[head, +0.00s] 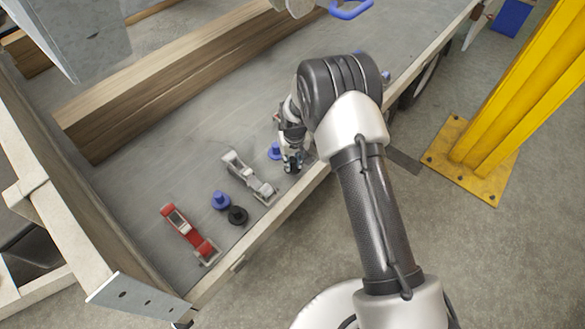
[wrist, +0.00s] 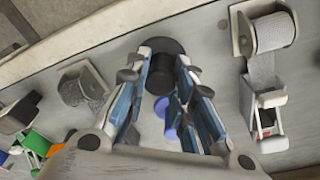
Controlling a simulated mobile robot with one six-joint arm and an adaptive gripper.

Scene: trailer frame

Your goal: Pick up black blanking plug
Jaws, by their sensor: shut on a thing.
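A black blanking plug (wrist: 162,74) is between the fingers of my gripper in the wrist view, with its wide dark end near the fingertips. My gripper (head: 292,166) is shut on it, low over the trailer deck near the side rail. In the head view I cannot make out the held plug. Whether it touches the deck is unclear. A second black plug (head: 237,215) stands on the deck to the left, beside a blue plug (head: 220,200). Another blue plug (head: 274,151) is close to the left of my gripper and also shows between the fingers in the wrist view (wrist: 170,116).
A grey ratchet strap (head: 248,176) lies left of my gripper, and a red one (head: 188,233) lies farther left. Wooden beams (head: 165,75) lie along the deck behind. The trailer's side rail (head: 255,240) runs in front. A yellow post (head: 510,90) stands right.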

